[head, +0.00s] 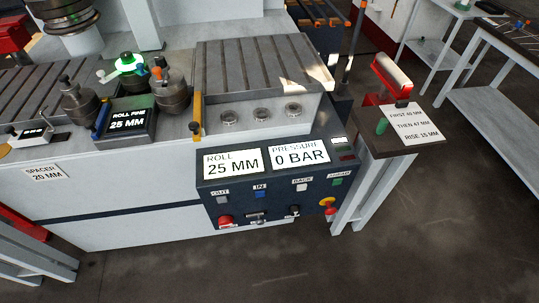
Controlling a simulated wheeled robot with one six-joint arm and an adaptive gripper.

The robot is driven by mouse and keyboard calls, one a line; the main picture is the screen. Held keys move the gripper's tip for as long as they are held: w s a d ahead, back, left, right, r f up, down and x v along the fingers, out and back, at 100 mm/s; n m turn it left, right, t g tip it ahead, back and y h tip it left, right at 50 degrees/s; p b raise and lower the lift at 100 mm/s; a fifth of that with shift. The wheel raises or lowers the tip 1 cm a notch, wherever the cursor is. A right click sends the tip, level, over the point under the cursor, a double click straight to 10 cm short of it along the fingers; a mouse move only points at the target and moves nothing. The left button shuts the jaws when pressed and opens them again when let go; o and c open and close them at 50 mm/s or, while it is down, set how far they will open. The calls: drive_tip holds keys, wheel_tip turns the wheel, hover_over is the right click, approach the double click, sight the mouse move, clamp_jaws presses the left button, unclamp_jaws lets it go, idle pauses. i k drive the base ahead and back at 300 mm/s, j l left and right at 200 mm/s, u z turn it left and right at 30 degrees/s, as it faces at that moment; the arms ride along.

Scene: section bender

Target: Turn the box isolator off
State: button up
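The dark control box (272,178) is on the front of the machine, below the ribbed bed. Its displays read "ROLL 25 MM" and "PRESSURE 0 BAR". A red and yellow rotary knob (327,203) at the lower right of the box looks like the box isolator. Its exact angle is too small to tell. A round red button (225,220) is at the lower left of the box. My gripper is not in view.
A side stand (374,140) with a red-framed roller (391,76) and a note card stands close right of the box. Rollers and a "ROLL FIRM 25 MM" display (128,122) are on the machine top. The floor in front is clear.

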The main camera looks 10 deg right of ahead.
sight(224, 221)
drive_tip(key=i+j+u, duration=0.15)
drive_tip(key=j, duration=0.2)
drive_tip(key=j+u, duration=0.1)
drive_tip(key=j, duration=0.2)
drive_tip(key=i+j+u, duration=0.15)
drive_tip(key=j, duration=0.2)
drive_tip(key=i+j+u, duration=0.15)
drive_tip(key=j, duration=0.15)
drive_tip(key=k, duration=0.05)
